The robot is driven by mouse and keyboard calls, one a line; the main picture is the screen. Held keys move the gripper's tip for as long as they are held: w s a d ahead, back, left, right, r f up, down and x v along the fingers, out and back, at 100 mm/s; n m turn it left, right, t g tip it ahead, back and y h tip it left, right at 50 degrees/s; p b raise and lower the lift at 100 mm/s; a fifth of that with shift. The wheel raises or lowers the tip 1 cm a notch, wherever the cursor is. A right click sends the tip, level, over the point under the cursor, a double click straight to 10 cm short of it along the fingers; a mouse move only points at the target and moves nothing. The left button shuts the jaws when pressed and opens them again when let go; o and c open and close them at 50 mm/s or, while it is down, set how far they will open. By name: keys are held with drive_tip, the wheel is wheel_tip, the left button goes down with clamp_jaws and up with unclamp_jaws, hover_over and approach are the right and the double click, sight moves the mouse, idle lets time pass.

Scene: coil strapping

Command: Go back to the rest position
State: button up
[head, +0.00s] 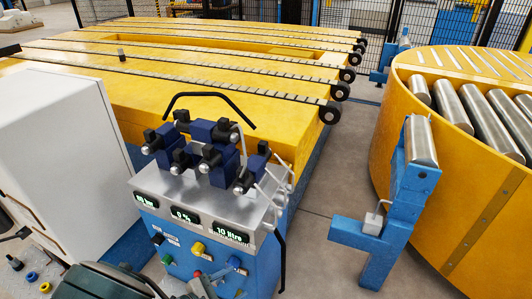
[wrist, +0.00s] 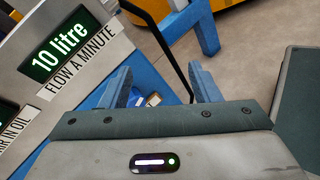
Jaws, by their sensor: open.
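My gripper (wrist: 160,88) shows in the wrist view with its two blue-grey fingers apart and nothing held between them. It is beside the blue control stand (head: 190,245), whose sloped grey panel (wrist: 75,50) fills the upper left of the wrist view. A display there reads "10 litre", above a label "FLOW A MINUTE". In the head view, part of my dark arm shows at the bottom left, and I cannot make out the gripper there.
The stand carries a dark blue valve block (head: 215,145) with black handles. A white cabinet (head: 50,120) stands at the left. A yellow slatted table (head: 190,85) lies behind. A yellow roller turntable (head: 420,150) and blue roller post (head: 400,205) stand right, with grey floor (head: 335,170) between.

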drive_tip(key=s+d+r+m+g+y+p, duration=0.1)
drive_tip(key=d+r+m+g+y+p, duration=0.1)
drive_tip(key=d+r+m, duration=0.5)
drive_tip(key=s+d+r+m+g+y+p, duration=0.2)
drive_tip(key=d+r+m+y+p, duration=0.3)
drive_tip(key=r, duration=1.3)
drive_tip(key=s+d+r+m+g+y+p, duration=0.1)
drive_tip(key=d+r+m+g+y+p, duration=0.2)
drive_tip(key=d+r+m+p, duration=0.4)
drive_tip(key=d+r+m+y, duration=0.1)
drive_tip(key=d+r+m, duration=0.1)
drive_tip(key=d+r, duration=0.3)
drive_tip(key=shift+s+d+r+m, duration=0.15)
drive_tip(key=shift+r+m, duration=0.15)
drive_tip(key=shift+r, duration=0.3)
